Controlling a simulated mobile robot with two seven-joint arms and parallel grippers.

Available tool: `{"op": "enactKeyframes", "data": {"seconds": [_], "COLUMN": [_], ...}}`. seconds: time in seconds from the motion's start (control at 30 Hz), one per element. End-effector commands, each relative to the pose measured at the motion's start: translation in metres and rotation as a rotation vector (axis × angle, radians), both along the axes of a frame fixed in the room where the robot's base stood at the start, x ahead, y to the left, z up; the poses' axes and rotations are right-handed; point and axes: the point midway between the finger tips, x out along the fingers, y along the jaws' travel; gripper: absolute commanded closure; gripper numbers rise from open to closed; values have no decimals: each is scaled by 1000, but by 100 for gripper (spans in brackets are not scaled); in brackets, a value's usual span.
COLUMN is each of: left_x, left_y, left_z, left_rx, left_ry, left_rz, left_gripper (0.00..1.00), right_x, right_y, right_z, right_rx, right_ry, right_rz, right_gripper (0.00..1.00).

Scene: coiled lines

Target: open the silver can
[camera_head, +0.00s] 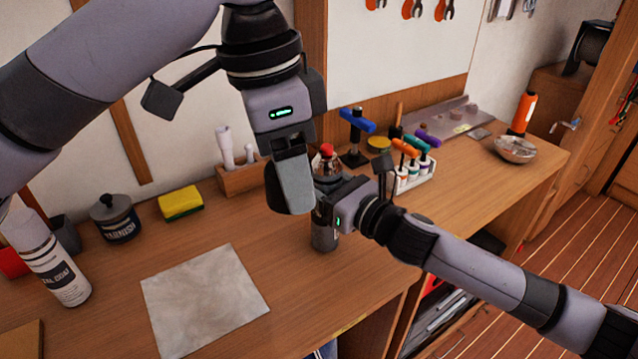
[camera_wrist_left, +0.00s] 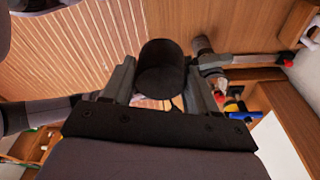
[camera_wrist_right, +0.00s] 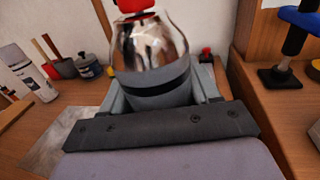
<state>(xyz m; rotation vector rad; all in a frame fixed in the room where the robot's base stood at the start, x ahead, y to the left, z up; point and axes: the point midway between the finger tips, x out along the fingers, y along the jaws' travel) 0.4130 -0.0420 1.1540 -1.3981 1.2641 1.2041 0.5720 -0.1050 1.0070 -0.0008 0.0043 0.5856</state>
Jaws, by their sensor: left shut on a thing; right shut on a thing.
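The silver can (camera_head: 325,236) is upright at the bench's front middle, with its base at the bench top. Its shiny dome and red nozzle show uncovered in the right wrist view (camera_wrist_right: 148,45). My right gripper (camera_head: 326,206) is shut around the can's body from the right. My left gripper (camera_head: 290,200) points down just left of the can and is shut on a dark cylindrical cap (camera_wrist_left: 160,70). In the head view the cap is mostly hidden by the gripper. The cap is apart from the can.
A grey square sheet (camera_head: 205,298) lies left of the can. A spray can (camera_head: 52,262), varnish tin (camera_head: 115,219) and yellow sponge (camera_head: 181,204) stand farther left. Behind the can are a wooden holder (camera_head: 240,178) and a rack of coloured-handled tools (camera_head: 415,176).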

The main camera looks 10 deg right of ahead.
Motion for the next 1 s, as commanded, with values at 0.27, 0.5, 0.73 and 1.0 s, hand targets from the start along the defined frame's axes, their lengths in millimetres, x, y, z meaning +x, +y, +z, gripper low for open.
{"op": "enactKeyframes", "data": {"seconds": [0.27,0.5,0.73,1.0], "left_x": [0,0,0,0], "left_y": [0,0,0,0], "left_z": [-1,-2,-1,-3], "left_rx": [0,0,0,0], "left_ry": [0,0,0,0], "left_rz": [0,0,0,0], "left_gripper": [78,78,78,78], "right_x": [0,0,0,-16], "right_y": [0,0,0,-12], "right_z": [1,-3,-2,-1], "right_rx": [1,0,1,-2], "right_ry": [-4,0,-1,0], "right_rz": [0,0,0,-1], "right_gripper": [94,14,14,14]}}
